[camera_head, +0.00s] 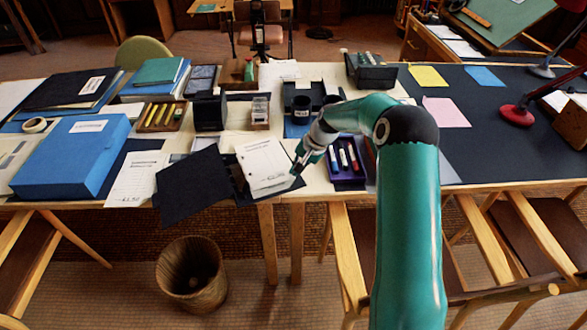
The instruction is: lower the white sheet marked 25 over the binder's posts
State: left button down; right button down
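A white printed sheet (264,163) is over the right part of an open black binder, slightly turned. The large mark near its lower edge is too small to read surely. The binder's dark cover (194,186) lies open to the left and overhangs the table's front edge. The binder's posts cannot be made out; the sheet hides most of that side. My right gripper (298,165) is at the sheet's right edge, its narrow fingers seemingly closed on that edge. My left gripper is out of view.
A purple tray of markers (345,163) is just right of my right gripper. A blue box (71,157) and another printed sheet (137,178) lie to the left. A wastebasket (191,274) is on the floor in front.

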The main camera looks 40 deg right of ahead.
jog(key=shift+s, duration=0.15)
dwell(0.5)
jog(key=c, duration=1.2)
grip_release()
jog(key=shift+c, duration=0.2)
jog(key=v, duration=1.1)
jog(key=shift+s+r, duration=0.15)
jog(key=shift+r, duration=0.25)
